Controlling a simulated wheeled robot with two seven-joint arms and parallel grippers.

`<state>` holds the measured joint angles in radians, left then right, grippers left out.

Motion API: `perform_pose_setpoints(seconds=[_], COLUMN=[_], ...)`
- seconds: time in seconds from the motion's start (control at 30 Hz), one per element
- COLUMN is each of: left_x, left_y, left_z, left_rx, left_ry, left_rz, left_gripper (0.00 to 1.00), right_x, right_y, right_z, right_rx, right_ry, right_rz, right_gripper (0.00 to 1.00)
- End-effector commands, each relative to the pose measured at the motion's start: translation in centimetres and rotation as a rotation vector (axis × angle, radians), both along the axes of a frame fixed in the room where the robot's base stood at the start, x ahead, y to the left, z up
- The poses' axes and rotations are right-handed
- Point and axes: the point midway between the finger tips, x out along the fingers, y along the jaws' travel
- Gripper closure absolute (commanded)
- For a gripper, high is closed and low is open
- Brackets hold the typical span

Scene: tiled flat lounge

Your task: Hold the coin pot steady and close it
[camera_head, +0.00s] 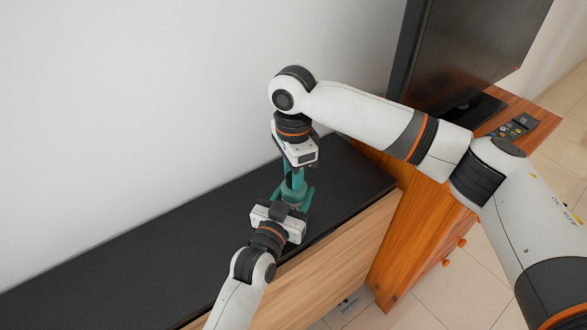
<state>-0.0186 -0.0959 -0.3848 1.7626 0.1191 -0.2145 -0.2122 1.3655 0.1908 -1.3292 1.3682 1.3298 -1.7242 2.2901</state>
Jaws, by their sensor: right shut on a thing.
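The coin pot (294,187) is a small teal object on the black top of the long low cabinet. It is mostly hidden between my two grippers. My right gripper (297,174) points down from above and is shut at the pot's top, on what seems to be its lid; the contact is too small to see clearly. My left gripper (293,196) reaches in from the front, low over the cabinet top, with its teal fingers on either side of the pot. Whether those fingers touch the pot I cannot tell.
The long cabinet's black top (130,255) is bare to the left, with a white wall (150,90) behind. A wooden cabinet (415,235) stands to the right, carrying a dark screen (470,45) and a remote-like device (514,127). Tiled floor (480,285) lies in front.

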Motion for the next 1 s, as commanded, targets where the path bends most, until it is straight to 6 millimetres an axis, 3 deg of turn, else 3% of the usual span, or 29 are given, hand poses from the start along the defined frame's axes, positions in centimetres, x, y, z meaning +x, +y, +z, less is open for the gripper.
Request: perform_pose_setpoints(seconds=[0.1,0.13,0.27,0.53,0.7,1.0], left_x=[-0.01,-0.01,-0.01,-0.01,-0.03,-0.05], left_y=[-0.01,-0.01,-0.01,-0.01,-0.05,-0.10], left_z=[-0.06,-0.06,-0.07,-0.08,-0.09,-0.10], left_rx=[0.000,0.000,0.000,0.001,0.001,0.001], left_ry=[0.001,0.001,0.001,0.002,0.002,0.003], left_rz=[0.000,0.000,0.000,0.000,-0.001,-0.002], left_gripper=[0.90,1.00,1.00,1.00,1.00,1.00], right_x=[0.01,0.01,-0.02,-0.11,0.01,0.08], right_y=[0.01,0.02,0.05,0.41,0.45,0.08], right_z=[-0.25,-0.23,-0.26,-0.39,-0.21,-0.19], right_rx=[0.000,0.000,0.001,0.006,0.009,0.002], right_ry=[0.000,-0.001,0.000,0.006,0.000,-0.001], right_rz=[0.000,0.000,-0.054,-0.569,-0.776,-0.852], right_gripper=[0.90,0.90,0.90,0.90,0.90,0.90])
